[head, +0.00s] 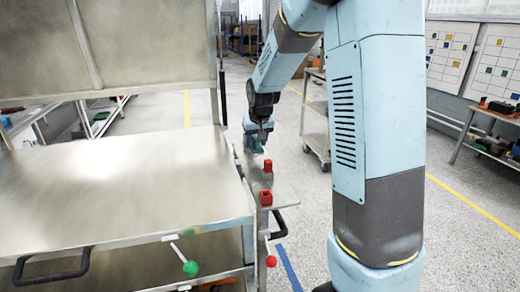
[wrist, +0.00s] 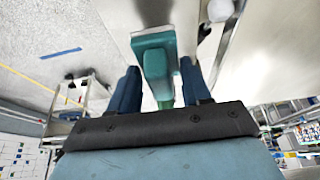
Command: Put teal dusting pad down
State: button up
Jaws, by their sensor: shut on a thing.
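The teal dusting pad (wrist: 153,52) is between the two blue fingers of my gripper (wrist: 159,66) in the wrist view, with a wider teal block at its far end. My gripper is shut on it. In the head view my gripper (head: 257,128) hangs over the far end of a narrow side shelf (head: 286,192), right of the metal bench. A small teal part, likely the pad, shows below the wrist there. I cannot tell whether it touches the shelf.
Two red pieces (head: 265,198) stand on the near part of the side shelf. The metal bench top (head: 110,190) at left is bare. A green-knobbed lever (head: 190,268) and a red-knobbed lever (head: 271,261) stick out in front. A grey cart (head: 316,125) stands behind.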

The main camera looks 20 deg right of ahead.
aim_at(256, 149)
jog(key=shift+w+d+f, duration=0.2)
jog(key=shift+w+f, duration=0.05)
jog(key=shift+f, duration=0.2)
notch_tip(256, 149, down, 3)
jog(key=shift+r, duration=0.1)
jog(key=o, duration=1.2)
